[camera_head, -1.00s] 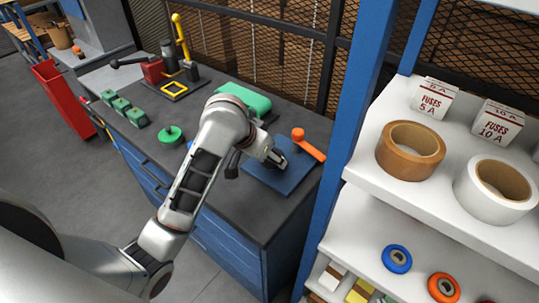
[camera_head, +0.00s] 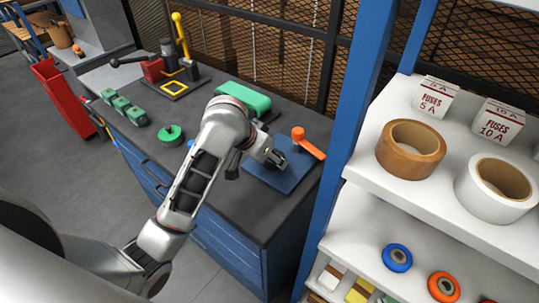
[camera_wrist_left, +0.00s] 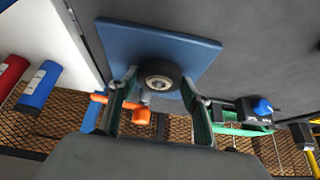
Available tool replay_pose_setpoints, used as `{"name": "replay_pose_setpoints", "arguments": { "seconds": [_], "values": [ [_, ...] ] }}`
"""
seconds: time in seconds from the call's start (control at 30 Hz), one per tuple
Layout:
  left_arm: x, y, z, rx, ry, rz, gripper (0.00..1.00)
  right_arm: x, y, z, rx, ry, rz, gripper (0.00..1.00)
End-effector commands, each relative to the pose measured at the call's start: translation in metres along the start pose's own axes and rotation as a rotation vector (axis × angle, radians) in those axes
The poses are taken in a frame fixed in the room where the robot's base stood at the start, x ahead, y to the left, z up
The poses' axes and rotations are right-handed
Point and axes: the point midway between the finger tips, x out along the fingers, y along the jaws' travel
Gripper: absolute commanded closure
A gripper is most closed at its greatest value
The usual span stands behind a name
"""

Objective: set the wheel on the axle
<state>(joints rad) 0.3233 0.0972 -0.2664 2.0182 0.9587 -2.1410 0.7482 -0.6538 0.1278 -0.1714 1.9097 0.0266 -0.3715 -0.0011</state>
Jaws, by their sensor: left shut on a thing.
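My left gripper (camera_head: 277,158) is low over a blue plate (camera_head: 292,181) on the bench. In the left wrist view its two fingers (camera_wrist_left: 160,88) stand on either side of a dark wheel (camera_wrist_left: 158,72) with a pale hub ring, and are shut on it. The wheel is in front of the blue plate (camera_wrist_left: 125,40) there. I cannot make out the axle; the wheel and gripper may hide it. I cannot tell whether the wheel touches the plate. My right gripper is in neither view.
An orange-handled lever (camera_head: 308,145) stands close behind the blue plate. A green block (camera_head: 245,98), a green knobbed disc (camera_head: 170,134) and several small green blocks (camera_head: 121,105) are on the bench. A blue post (camera_head: 352,115) and white shelves (camera_head: 380,195) are at the right.

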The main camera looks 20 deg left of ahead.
Motion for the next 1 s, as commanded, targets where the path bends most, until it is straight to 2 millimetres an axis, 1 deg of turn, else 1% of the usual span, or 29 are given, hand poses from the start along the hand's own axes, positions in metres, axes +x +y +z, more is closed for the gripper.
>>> {"name": "replay_pose_setpoints", "arguments": {
  "seconds": [0.33, 0.37, 0.4, 0.73, 1.0],
  "values": [
    [0.005, 0.000, 0.004, -0.001, 0.000, 0.000, 0.74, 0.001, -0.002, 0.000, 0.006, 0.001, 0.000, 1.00],
    [0.005, 0.000, 0.004, -0.001, 0.000, 0.000, 0.47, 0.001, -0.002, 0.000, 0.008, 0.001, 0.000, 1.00],
    [0.005, 0.000, 0.003, -0.001, 0.000, 0.000, 0.45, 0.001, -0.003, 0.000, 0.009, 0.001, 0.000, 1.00],
    [0.004, 0.000, 0.003, -0.001, 0.000, 0.000, 0.45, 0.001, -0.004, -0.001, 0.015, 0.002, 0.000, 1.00],
    [-0.015, 0.000, 0.003, -0.001, 0.001, 0.002, 0.45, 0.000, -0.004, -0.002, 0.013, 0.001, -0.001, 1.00]
  ]
}}
